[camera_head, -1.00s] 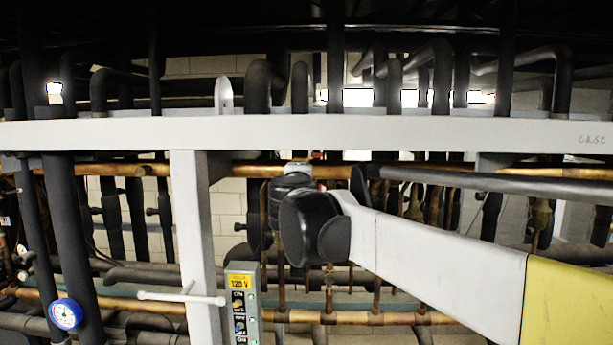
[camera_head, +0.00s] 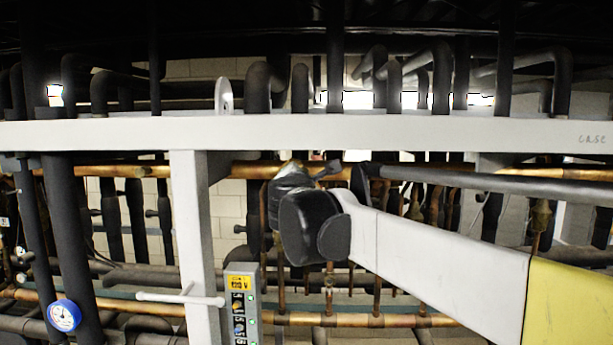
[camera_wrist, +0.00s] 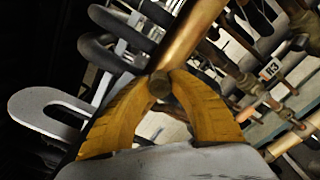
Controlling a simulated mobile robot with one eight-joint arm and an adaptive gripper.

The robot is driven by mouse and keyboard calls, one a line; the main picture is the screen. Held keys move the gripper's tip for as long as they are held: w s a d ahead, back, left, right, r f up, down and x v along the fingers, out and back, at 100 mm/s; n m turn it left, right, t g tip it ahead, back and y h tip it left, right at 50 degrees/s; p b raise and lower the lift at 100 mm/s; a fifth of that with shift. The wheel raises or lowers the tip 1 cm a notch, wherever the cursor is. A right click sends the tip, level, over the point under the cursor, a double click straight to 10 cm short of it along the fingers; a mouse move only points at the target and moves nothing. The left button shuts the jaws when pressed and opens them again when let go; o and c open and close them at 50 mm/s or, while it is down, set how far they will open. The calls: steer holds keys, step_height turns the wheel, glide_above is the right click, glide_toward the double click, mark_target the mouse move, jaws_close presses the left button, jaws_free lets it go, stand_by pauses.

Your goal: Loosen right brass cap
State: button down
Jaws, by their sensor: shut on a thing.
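In the wrist view a small round brass cap (camera_wrist: 159,87) sits at the near end of a copper-coloured pipe (camera_wrist: 190,36). My gripper (camera_wrist: 160,77) has its two curved, yellow-brown fingers on either side of the cap, tips closed against it. The cap's round end face shows between the fingers; its sides are partly covered. In the head view my wrist is raised to the horizontal copper pipe (camera_head: 227,170), just below the white beam. My own arm hides the fingers and the cap there.
The white horizontal beam (camera_head: 400,132) runs above my wrist, and a white post (camera_head: 193,240) stands to its left. A control box (camera_head: 240,305) and a blue gauge (camera_head: 65,315) are lower left. Dark insulated pipes crowd behind. A grey slotted plate (camera_wrist: 45,108) is left in the wrist view.

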steer(key=shift+n, duration=0.4)
steer(key=c, duration=1.2)
jaws_free()
steer(key=s, duration=1.2)
steer(key=shift+a, duration=0.25)
